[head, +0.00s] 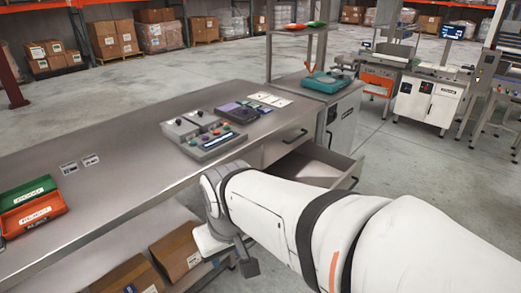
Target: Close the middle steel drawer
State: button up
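The steel drawer (318,169) under the right end of the workbench is pulled out, and its inside looks empty where I can see it. Its dark handle (354,183) is on the front panel, facing right. A shut drawer front with a dark handle (295,136) is just above it. My arm crosses in front and hides the lower part of the open drawer and whatever is below it. My gripper (246,261) points down at the left, beside the bench's lower shelf and apart from the drawer. Its fingers are small and dark, and I cannot tell their opening.
The steel benchtop (130,150) carries a button control box (203,134) and red and green bins (32,207). Cardboard boxes (175,250) sit on the lower shelf. A grey cabinet (340,118) with a teal scale stands beyond the drawer. Open floor lies to the right.

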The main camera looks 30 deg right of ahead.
aim_at(310, 164)
jog(key=z, duration=1.55)
jog(key=k, duration=0.35)
jog(key=u, duration=0.2)
jog(key=i, duration=1.1)
jog(key=z, duration=0.5)
